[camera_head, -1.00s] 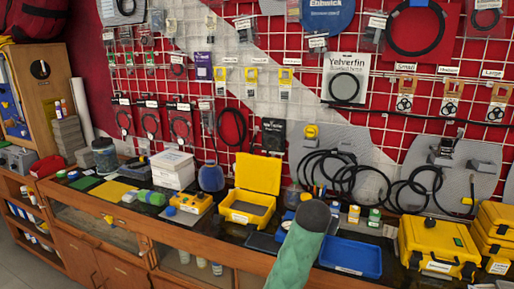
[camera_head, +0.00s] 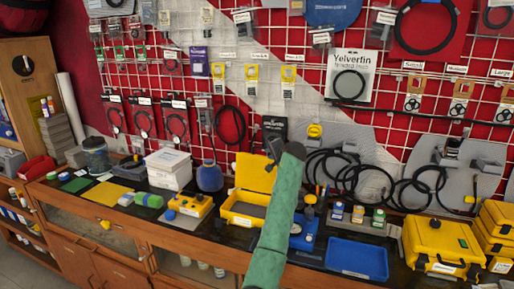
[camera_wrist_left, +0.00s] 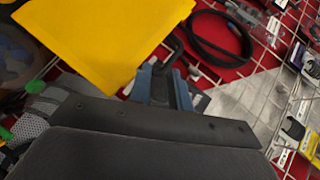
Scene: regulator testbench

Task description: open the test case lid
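A yellow test case (camera_head: 240,220) stands on the bench in the middle of the head view. Its lid (camera_head: 256,173) stands up, open, leaning back toward the wall. My left arm, in a green sleeve, reaches up in front of the case's right side. My left gripper (camera_head: 273,148) is small and dark near the lid's upper right corner. In the left wrist view, the yellow lid (camera_wrist_left: 105,40) fills the upper left, beside the blue-grey fingers (camera_wrist_left: 165,85). I cannot tell whether they touch it or how far apart they are. My right gripper is not in view.
A shut yellow case (camera_head: 435,243) and stacked cases stand at the right. A blue tray (camera_head: 357,258) lies right of my arm. A yellow device (camera_head: 188,207) and white boxes (camera_head: 168,170) stand left of the case. The pegboard wall with hanging cables is behind.

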